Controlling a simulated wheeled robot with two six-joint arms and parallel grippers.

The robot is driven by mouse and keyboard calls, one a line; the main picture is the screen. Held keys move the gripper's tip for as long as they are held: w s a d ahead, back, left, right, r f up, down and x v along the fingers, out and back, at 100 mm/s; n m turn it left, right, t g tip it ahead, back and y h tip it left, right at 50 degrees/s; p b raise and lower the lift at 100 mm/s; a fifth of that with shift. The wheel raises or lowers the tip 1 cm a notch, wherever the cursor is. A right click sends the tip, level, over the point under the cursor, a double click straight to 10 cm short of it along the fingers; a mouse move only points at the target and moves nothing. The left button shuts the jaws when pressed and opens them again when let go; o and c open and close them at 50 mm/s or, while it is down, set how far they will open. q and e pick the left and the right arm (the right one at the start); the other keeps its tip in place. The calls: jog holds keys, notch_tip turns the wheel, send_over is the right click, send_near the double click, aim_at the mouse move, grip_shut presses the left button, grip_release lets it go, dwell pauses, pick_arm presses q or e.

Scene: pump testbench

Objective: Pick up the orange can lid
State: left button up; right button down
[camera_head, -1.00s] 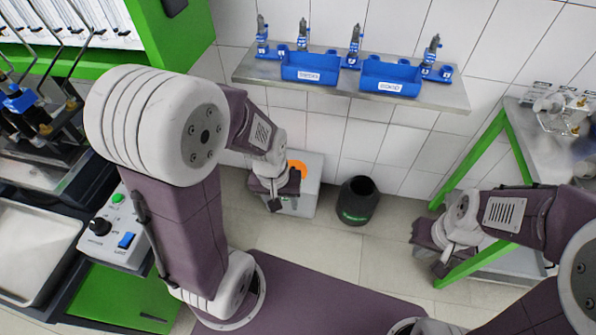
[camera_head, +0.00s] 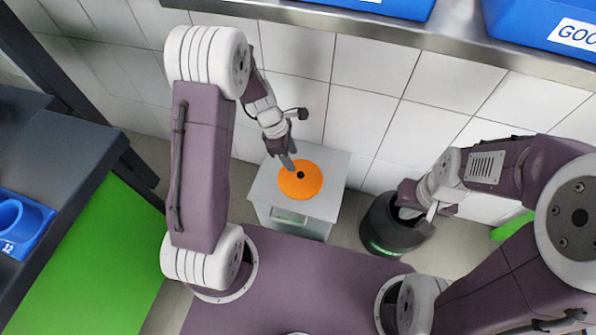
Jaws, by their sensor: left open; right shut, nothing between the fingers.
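The orange can lid (camera_head: 311,184) is a round disc with a small dark spot at its middle. It lies on top of a small grey cabinet (camera_head: 328,203) against the tiled wall. My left gripper (camera_head: 289,162) is open, at the upper left edge of the lid, with its fingers pointing down. I cannot tell whether the fingers touch the lid. My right gripper (camera_head: 428,219) is shut and empty, in front of or over the black bin to the right of the cabinet.
The dark round bin (camera_head: 385,230) stands right of the cabinet. A metal shelf (camera_head: 460,50) with blue trays (camera_head: 545,28) is on the wall above. A dark workbench (camera_head: 60,180) with a green panel (camera_head: 100,265) is at the left.

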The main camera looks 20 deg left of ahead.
aim_at(301, 174)
pick_arm(q)
jog(key=b+x, duration=0.3)
jog(key=x, duration=0.1)
jog(key=shift+s, duration=0.1)
jog(key=b+x, duration=0.5)
jog(key=shift+s+f, duration=0.1)
jog(key=shift+d+r, duration=0.1)
jog(key=shift+r, duration=0.1)
grip_shut()
